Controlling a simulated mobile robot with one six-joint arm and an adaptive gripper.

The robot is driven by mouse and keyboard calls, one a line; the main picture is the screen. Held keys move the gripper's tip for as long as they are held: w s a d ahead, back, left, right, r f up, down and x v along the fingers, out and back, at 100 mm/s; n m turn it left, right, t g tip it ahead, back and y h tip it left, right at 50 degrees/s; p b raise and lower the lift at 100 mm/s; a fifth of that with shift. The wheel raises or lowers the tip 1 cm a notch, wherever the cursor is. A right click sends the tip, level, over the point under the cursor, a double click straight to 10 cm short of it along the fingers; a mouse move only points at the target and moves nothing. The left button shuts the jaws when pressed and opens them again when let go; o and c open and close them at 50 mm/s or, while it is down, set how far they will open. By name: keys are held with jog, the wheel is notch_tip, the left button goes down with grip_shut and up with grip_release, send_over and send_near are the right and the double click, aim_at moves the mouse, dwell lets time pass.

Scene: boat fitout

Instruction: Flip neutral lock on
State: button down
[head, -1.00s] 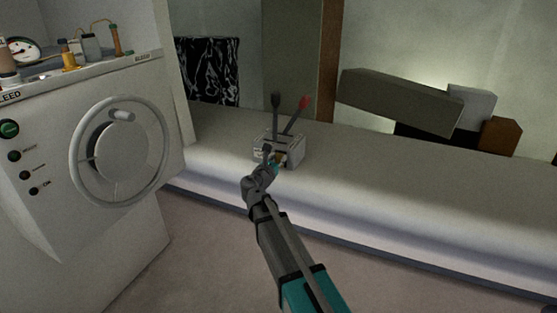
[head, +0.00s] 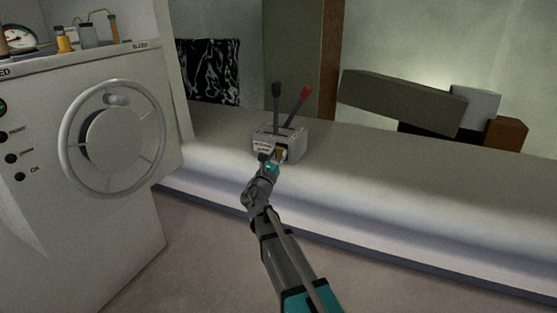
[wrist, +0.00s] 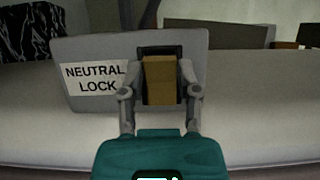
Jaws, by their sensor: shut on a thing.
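The control box (head: 293,133) stands on the pale bench, with a black-knobbed lever (head: 276,100) and a red-knobbed lever (head: 300,100) rising from its top. In the wrist view its front face carries a "NEUTRAL LOCK" label (wrist: 95,78). Right of the label is the brass-coloured neutral lock (wrist: 159,80), a block set in a dark slot. My gripper (wrist: 160,95) has a finger on each side of the block and is shut on it. In the head view my gripper (head: 274,160) is at the front of the box and hides part of it.
A white cabinet with a large handwheel (head: 112,138) stands at the left. The bench (head: 420,185) is clear to the right of the box. A long grey-green block (head: 400,100) and smaller boxes lie at the back right.

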dwell(0.3)
jog(key=shift+c, duration=1.6)
grip_release()
jog(key=shift+r+g+p, duration=0.3)
jog(key=shift+p, duration=0.6)
jog(key=shift+r+g+p, duration=0.1)
jog(key=shift+g+p, duration=0.3)
jog(key=shift+p, duration=0.3)
jog(key=g+y+p, duration=0.1)
jog(key=p, duration=0.1)
jog(key=g+p, duration=0.1)
jog(key=p, duration=0.1)
jog(key=shift+w+d+r+y+p, duration=0.15)
jog(key=shift+w+r+y+p, duration=0.1)
jog(key=shift+y+p, duration=0.15)
jog(key=shift+g+p, duration=0.4)
jog(key=shift+p, duration=0.2)
